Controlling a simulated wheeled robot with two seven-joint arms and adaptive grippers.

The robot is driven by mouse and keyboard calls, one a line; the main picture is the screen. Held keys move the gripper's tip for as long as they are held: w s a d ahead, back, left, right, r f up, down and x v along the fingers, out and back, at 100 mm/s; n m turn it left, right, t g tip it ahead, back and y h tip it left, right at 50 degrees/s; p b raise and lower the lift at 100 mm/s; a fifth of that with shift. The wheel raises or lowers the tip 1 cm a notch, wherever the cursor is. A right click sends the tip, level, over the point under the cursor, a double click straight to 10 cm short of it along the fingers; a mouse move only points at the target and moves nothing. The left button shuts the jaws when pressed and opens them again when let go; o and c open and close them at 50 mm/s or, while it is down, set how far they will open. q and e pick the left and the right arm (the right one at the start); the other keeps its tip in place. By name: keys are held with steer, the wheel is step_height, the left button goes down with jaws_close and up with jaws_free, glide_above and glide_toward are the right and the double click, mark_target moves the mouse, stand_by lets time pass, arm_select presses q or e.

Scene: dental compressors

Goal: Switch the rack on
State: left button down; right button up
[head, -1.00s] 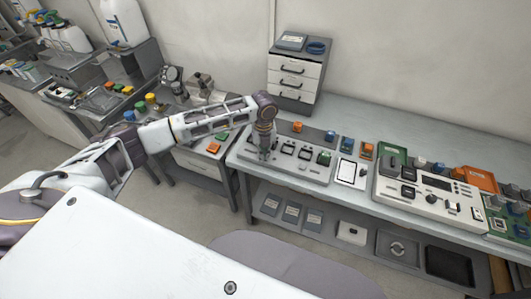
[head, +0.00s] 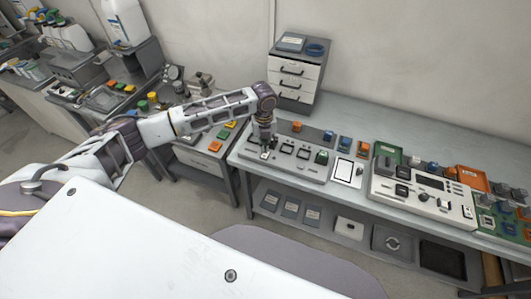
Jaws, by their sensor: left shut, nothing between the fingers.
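A light grey panel (head: 308,174) with a row of dark switch-like parts lies on the long bench. My left gripper (head: 266,150) points down over the left part of this panel and is shut and empty. A small dark-framed part with a light face (head: 265,156) sits right under its fingertips. I cannot tell whether they touch it, or which position it is in. Further along the row are square dark-framed parts (head: 288,147) and a green-and-black block (head: 321,157). My right gripper is not in view.
A white device with a dark display (head: 425,197) stands to the right. A drawer unit (head: 296,70) stands behind the panel. A tablet-like white plate (head: 346,171) lies beside it. A side bench (head: 205,155) with coloured blocks is at left.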

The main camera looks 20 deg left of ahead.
arm_select(q)
steer(key=shift+r, duration=0.65)
steer(key=shift+d+f, duration=0.1)
